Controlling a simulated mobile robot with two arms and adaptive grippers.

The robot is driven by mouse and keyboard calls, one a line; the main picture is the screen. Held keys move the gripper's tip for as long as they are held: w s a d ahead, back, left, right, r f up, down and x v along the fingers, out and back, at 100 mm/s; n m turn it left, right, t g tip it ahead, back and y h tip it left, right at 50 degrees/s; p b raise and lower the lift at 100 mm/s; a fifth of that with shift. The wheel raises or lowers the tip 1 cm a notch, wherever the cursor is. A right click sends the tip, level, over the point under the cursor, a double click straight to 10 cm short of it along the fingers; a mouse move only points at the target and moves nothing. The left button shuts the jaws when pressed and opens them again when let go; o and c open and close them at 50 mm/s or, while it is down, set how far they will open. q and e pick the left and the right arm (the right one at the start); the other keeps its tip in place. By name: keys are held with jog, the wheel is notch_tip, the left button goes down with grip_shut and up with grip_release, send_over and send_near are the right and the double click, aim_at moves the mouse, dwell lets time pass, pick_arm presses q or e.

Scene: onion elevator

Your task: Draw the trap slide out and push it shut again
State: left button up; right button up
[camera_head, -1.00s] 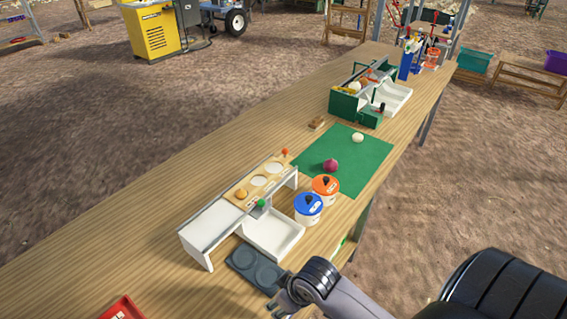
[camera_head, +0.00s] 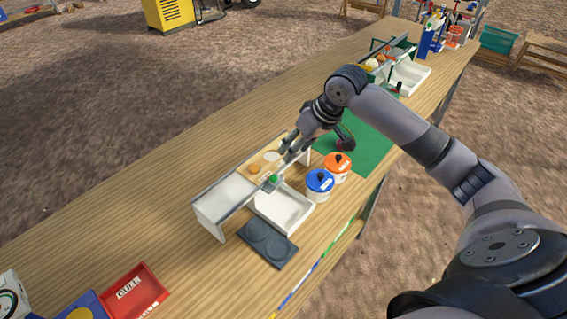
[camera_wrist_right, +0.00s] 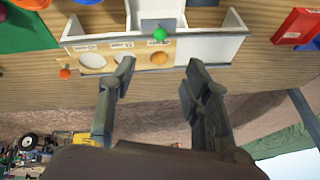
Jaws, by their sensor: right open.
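The white rig (camera_head: 207,215) stands on the bench, with a wooden board (camera_wrist_right: 100,58) of round holes. A green knob (camera_head: 273,178) sits at the rig's front, above a white tray (camera_head: 285,211). The knob also shows in the right wrist view (camera_wrist_right: 159,34), next to a small grey plate (camera_wrist_right: 160,24); I take this to be the trap slide, but cannot tell how far out it is. An orange-yellow ball (camera_wrist_right: 159,58) sits on the board. My right gripper (camera_head: 287,152) is open and empty, above the board; its fingers (camera_wrist_right: 160,76) are apart from the knob. My left gripper is not in view.
A blue pot (camera_head: 319,185) and an orange pot (camera_head: 337,167) stand right of the tray. A dark pad (camera_head: 267,243) lies in front. A red tray (camera_head: 135,291) is at lower left. A green mat (camera_head: 375,148) lies beyond the pots.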

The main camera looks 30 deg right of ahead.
aim_at(275, 176)
jog(key=p+x, duration=0.2)
jog(key=x, duration=1.4)
jog(key=shift+p, duration=0.3)
jog(key=shift+d, duration=0.1)
jog(key=shift+r, duration=0.1)
grip_shut()
jog(key=shift+s, duration=0.1)
